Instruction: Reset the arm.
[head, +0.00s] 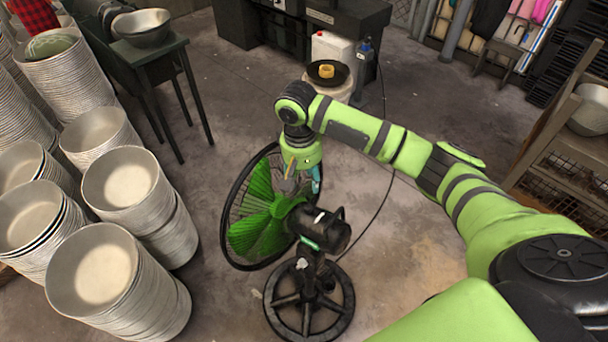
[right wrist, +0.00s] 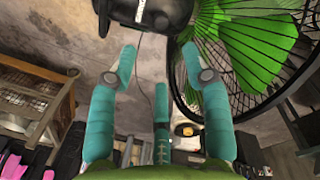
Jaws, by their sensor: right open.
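My right arm (head: 375,135) reaches in from the right, bent at the elbow. My right gripper (head: 302,182) points down by the upper right rim of the fan, just above its motor. In the right wrist view, its teal fingers (right wrist: 158,65) are spread apart with nothing between them. The green-bladed fan (head: 262,228) stands on a round black base, and its cage (right wrist: 265,50) also shows close to the fingers. I cannot tell whether the fingers touch the cage. My left gripper is not in view.
Tall stacks of metal bowls (head: 105,270) fill the left side. A dark green table (head: 150,52) with bowls stands behind them. A white container with a black dish (head: 328,73) is at the back. A shelf rack (head: 560,130) stands right. Floor between is open.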

